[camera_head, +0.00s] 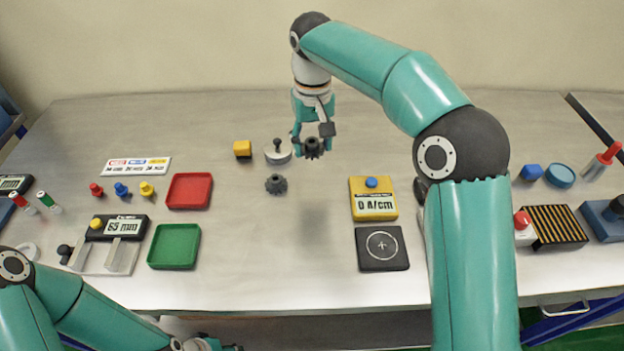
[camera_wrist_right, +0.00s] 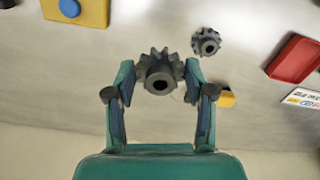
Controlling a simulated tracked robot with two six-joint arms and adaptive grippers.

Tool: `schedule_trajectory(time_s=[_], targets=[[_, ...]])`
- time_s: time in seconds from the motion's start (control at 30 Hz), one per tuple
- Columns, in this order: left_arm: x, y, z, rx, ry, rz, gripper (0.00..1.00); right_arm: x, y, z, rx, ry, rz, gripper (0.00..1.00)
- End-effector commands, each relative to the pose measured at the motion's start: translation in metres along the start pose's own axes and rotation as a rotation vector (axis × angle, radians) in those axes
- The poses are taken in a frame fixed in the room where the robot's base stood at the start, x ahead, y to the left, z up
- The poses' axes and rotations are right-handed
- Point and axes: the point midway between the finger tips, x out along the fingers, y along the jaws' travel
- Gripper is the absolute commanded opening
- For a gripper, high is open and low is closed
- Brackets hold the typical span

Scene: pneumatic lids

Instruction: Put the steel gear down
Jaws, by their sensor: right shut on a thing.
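My right gripper (camera_head: 312,141) is shut on a dark grey toothed gear (camera_head: 312,148) and holds it above the table, toward the back. In the right wrist view the held gear (camera_wrist_right: 160,72) sits between the two fingertips (camera_wrist_right: 160,92). A second, similar dark gear (camera_head: 276,184) lies on the table, lower and to the left of the held one; it also shows in the wrist view (camera_wrist_right: 206,42). I cannot tell by look which one is steel.
Red (camera_head: 189,191) and green (camera_head: 174,246) trays are left. A yellow meter (camera_head: 373,207) and black pad (camera_head: 382,262) are right. The front middle table is clear.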

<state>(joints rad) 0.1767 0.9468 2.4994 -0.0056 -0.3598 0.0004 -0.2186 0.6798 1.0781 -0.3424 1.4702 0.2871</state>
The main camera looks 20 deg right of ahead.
Motion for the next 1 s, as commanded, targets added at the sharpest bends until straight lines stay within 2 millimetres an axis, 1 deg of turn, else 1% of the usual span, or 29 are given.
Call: schedule_trajectory(time_s=[0.03, 0.1, 0.23, 0.3, 0.47, 0.63, 0.73, 0.83, 1.0], targets=[[0.002, -0.001, 0.000, 0.000, 0.000, 0.000, 0.40, 0.015, 0.001, 0.001, 0.000, -0.004, 0.001, 0.08], [0.003, -0.001, 0.000, 0.000, 0.001, 0.000, 0.40, 0.032, 0.001, 0.001, -0.001, -0.004, 0.001, 0.08], [0.002, -0.001, 0.000, 0.000, 0.001, 0.000, 0.40, 0.055, 0.001, 0.000, 0.000, -0.002, 0.000, 0.08], [0.002, -0.001, 0.000, 0.000, 0.001, 0.000, 0.40, 0.062, 0.001, 0.000, 0.002, 0.000, 0.000, 0.08], [0.001, -0.001, -0.001, 0.000, 0.001, 0.000, 0.40, 0.071, 0.001, 0.000, 0.002, 0.001, 0.000, 0.08], [0.000, 0.000, -0.001, 0.000, 0.001, 0.000, 0.40, 0.095, 0.002, 0.000, 0.001, -0.003, 0.001, 0.08], [-0.001, 0.000, -0.001, 0.000, 0.001, 0.000, 0.40, 0.106, 0.002, 0.000, 0.001, 0.000, 0.001, 0.08], [-0.001, 0.000, -0.001, 0.000, 0.001, 0.000, 0.40, 0.110, 0.001, 0.000, 0.001, 0.001, 0.000, 0.08], [0.000, 0.000, -0.001, 0.000, 0.001, 0.000, 0.40, 0.110, 0.001, 0.000, 0.001, 0.002, 0.000, 0.08]])
